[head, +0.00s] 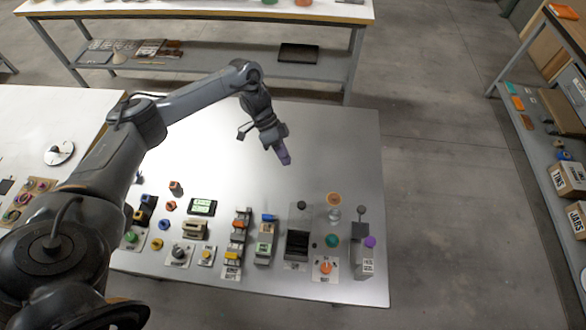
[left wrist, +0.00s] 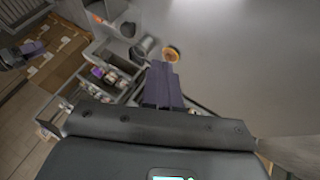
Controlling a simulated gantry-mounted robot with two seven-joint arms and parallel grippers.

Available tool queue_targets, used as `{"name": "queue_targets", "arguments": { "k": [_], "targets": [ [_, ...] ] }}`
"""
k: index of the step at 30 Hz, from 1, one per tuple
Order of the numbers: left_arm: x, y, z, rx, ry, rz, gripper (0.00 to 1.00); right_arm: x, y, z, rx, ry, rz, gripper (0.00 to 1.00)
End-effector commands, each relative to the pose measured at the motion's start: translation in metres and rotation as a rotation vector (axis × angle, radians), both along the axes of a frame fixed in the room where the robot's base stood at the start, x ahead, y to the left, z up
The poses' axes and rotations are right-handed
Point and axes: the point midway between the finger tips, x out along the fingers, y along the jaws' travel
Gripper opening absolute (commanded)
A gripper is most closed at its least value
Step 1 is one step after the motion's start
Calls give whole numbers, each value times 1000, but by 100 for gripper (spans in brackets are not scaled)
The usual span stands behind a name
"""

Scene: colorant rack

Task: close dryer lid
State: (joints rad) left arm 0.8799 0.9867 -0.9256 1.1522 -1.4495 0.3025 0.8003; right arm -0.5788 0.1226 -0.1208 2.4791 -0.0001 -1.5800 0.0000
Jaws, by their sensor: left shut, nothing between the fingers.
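My left gripper (head: 284,158) is above the bare middle of the table, behind the row of devices. Its purple fingers are shut and empty, and also show in the left wrist view (left wrist: 163,85). I cannot read which device is the dryer. A grey box with a dark open top (head: 297,244) stands in the row, in front of and apart from the gripper. A grey device (head: 362,262) with a purple knob stands at the row's right end. A dark gripper with purple fingers, seemingly my right one (left wrist: 28,48), shows at the left wrist view's left edge; its opening is unclear.
A glass vessel with an orange top (head: 334,200) and a panel with an orange knob (head: 326,268) stand between the two grey devices. Other small devices and colored pieces fill the row leftward. The back of the metal table (head: 335,135) is clear.

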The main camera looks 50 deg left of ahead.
Motion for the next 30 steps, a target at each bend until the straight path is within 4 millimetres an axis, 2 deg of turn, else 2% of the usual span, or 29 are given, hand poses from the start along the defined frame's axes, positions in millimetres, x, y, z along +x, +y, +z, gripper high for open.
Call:
{"name": "queue_targets", "arguments": {
  "k": [16,22,30],
  "targets": [
    [-2,-58,-75,-1,1,-5,0,-1,0,6,2,1,-3,61],
    [-18,-75,-71,1,-1,-6,0,-1,0,20,3,0,-3,61],
    [-26,-86,-73,1,-2,-4,0,-1,1,23,4,1,-4,61]
  ]
}}
